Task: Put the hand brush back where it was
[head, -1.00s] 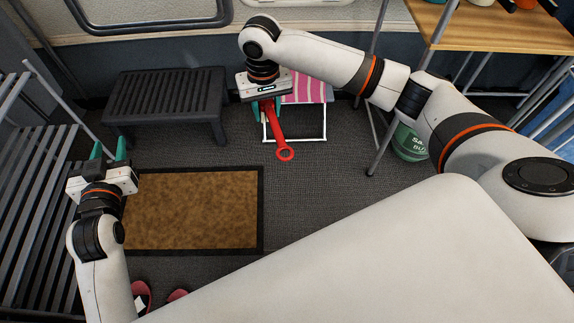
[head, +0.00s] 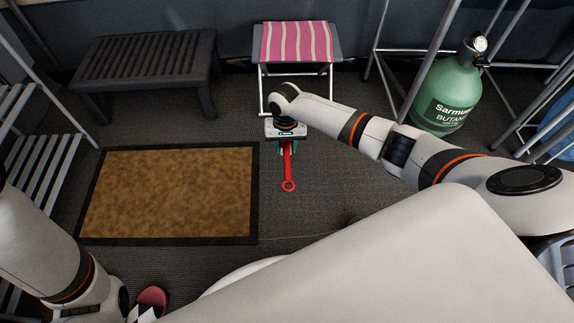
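The red hand brush (head: 288,172) is in the head view near the middle, right of the brown doormat. My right gripper (head: 287,148) is shut on it, with teal fingertips at the brush's upper part. The handle, with a ring at its end, points toward me. The bristle end is hidden under the gripper. I cannot tell how high the brush is above the dark carpet. My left arm comes in at the lower left, but its gripper is outside the view.
A brown doormat (head: 170,192) lies left of the brush. A black slatted bench (head: 145,60) stands at the back left. A folding stool (head: 297,42) with a pink striped seat stands behind the gripper. A green butane bottle (head: 447,95) stands at right among metal legs.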

